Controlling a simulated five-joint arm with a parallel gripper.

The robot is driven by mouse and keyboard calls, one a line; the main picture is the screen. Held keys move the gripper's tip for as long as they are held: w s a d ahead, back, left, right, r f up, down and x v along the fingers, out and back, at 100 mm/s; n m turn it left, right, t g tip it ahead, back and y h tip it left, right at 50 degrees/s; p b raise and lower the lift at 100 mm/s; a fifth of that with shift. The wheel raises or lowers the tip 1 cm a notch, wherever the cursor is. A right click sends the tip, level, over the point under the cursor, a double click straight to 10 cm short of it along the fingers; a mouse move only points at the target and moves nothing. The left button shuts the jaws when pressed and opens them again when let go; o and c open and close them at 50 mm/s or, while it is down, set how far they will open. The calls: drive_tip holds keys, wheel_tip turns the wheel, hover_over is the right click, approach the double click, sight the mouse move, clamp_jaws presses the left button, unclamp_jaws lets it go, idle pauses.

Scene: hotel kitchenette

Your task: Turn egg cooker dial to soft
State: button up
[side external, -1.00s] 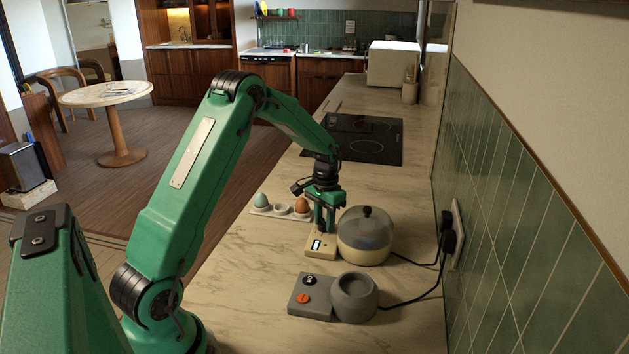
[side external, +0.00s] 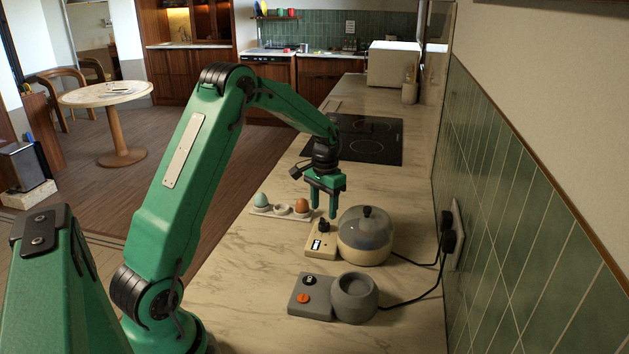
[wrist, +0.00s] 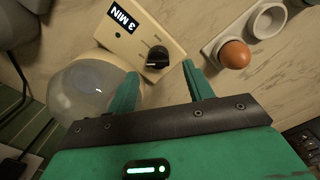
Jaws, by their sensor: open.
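The egg cooker has a cream control base (side external: 315,250) and a rounded clear dome with a dark knob (side external: 365,232). Its black dial (side external: 323,226) stands on the base beside a "3 MIN" label; it also shows in the wrist view (wrist: 158,57). The small lettering around the dial is too blurred to read, so I cannot tell its setting. My gripper (side external: 325,210) is open and empty just above the dial, apart from it. In the wrist view my fingers (wrist: 160,75) appear to either side of the dial.
A tray (side external: 268,212) with a blue-green egg (side external: 261,200), a brown egg (side external: 302,205) and an empty cup is behind left. A grey appliance (side external: 313,292) with a bowl and an orange button is in front. Black cords run to the wall outlet. The front-left counter is clear.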

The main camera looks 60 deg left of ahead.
sight(324, 220)
drive_tip(key=shift+r, duration=1.55)
drive_tip(key=shift+r, duration=0.1)
drive_tip(key=shift+d+r, duration=0.15)
drive_tip(key=shift+r, duration=0.1)
drive_tip(key=s+d+r+m+t, duration=0.1)
drive_tip(key=s+d+r+t, duration=0.2)
drive_tip(key=s+d+r, duration=0.85)
drive_tip(key=s+d+r+m+t, duration=0.1)
drive_tip(key=s+d+t, duration=0.1)
drive_tip(key=s+d, duration=0.7)
drive_tip(key=s, duration=0.3)
drive_tip(key=shift+s+d+r+t, duration=0.15)
drive_tip(key=shift+r+t, duration=0.25)
